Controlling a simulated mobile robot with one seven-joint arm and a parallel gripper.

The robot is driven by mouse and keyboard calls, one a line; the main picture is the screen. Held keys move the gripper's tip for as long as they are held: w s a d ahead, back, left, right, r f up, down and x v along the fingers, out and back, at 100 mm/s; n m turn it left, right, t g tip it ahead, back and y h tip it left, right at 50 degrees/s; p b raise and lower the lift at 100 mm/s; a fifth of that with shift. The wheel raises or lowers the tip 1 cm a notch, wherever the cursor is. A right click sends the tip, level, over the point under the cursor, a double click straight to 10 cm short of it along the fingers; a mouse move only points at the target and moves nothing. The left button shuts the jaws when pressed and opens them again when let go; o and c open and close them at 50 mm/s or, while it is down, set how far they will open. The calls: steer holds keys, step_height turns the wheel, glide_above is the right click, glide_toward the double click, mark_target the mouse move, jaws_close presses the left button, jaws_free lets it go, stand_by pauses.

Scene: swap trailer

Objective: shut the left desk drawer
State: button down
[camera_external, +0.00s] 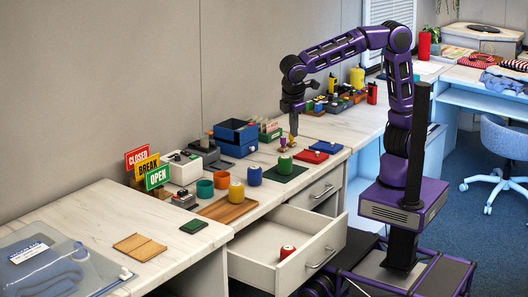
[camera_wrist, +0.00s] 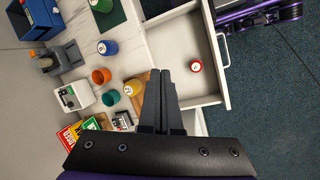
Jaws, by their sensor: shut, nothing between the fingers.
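The left desk drawer (camera_external: 332,240) stands pulled well out from the desk in the external view. Its white front carries a bar handle (camera_external: 320,259). A red round object (camera_external: 287,252) with a pale top lies inside it. In the wrist view the open drawer (camera_wrist: 216,45) shows at the upper middle, with the red object (camera_wrist: 196,66) inside. My gripper (camera_external: 294,134) points down above the desk top, behind and well above the drawer. Its fingers (camera_wrist: 161,72) are together and empty, and they hide part of the desk and drawer in the wrist view.
A second drawer (camera_external: 326,188) sits further right under the desk top. A wooden board (camera_external: 226,209) with a yellow container (camera_external: 236,193), blue and green containers, trays and several signs stand on the desk.

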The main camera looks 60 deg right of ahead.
steer(key=w+d+f+m+g, duration=0.3)
steer(key=d+f+m+g, duration=0.1)
steer(key=d+m, duration=0.25)
steer(key=w+d+r+m+t+y+p, duration=0.1)
steer(key=w+d+r+m+y, duration=0.2)
steer(key=d+r+y, duration=0.5)
steer(key=w+d+r+m+t+y, duration=0.1)
steer(key=w+d+r+m+y, duration=0.3)
steer(key=r, duration=0.5)
steer(key=s+d+f+t+h, duration=0.65)
steer(key=s+f+h, duration=0.25)
steer(key=s+f, duration=0.35)
steer(key=w+d+r+m+t+h, duration=0.1)
steer(key=w+d+r+m+h, duration=0.15)
steer(key=w+d+r, duration=0.6)
steer(key=w+d+r+m+t+h, duration=0.25)
steer(key=d+r, duration=0.25)
steer(key=d, duration=0.8)
steer(key=w+d+r+m+h, duration=0.25)
steer(key=w+d+r, duration=0.35)
steer(key=d, duration=0.4)
steer(key=w+d+r+m+t+h, duration=0.1)
steer(key=d+r+h, duration=0.4)
steer(key=d+r, duration=0.8)
step_height(320, 180, up, 3)
steer(key=shift+w+d+r+m+t+h, duration=0.2)
steer(key=shift+m+t+h, duration=0.15)
steer(key=shift+m+t, duration=0.25)
